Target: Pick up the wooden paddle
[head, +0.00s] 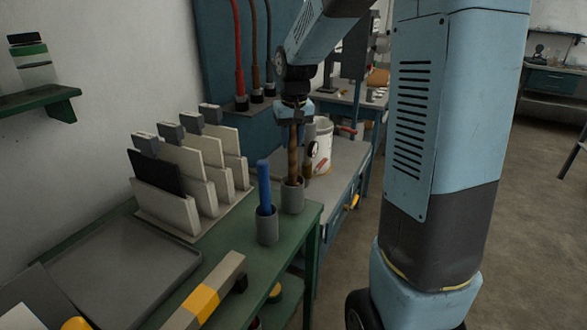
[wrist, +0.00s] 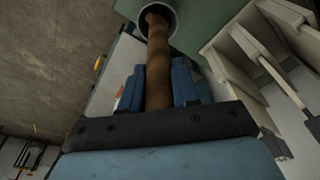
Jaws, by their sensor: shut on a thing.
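The wooden paddle (head: 292,152) shows as a brown wooden shaft standing upright in a grey cup (head: 292,197) at the green table's far corner. My gripper (head: 294,118) is above the cup and shut on the upper part of the shaft. In the wrist view, the paddle (wrist: 158,65) runs between the two blue fingers of my gripper (wrist: 160,88), and its far end goes into the round mouth of the cup (wrist: 172,24). The part of the paddle inside the cup is hidden.
A second grey cup (head: 267,226) with a blue handle (head: 264,186) stands close to the left. A rack of upright panels (head: 186,165) is further left on the green table (head: 230,243). A white bucket (head: 320,146) stands behind to the right.

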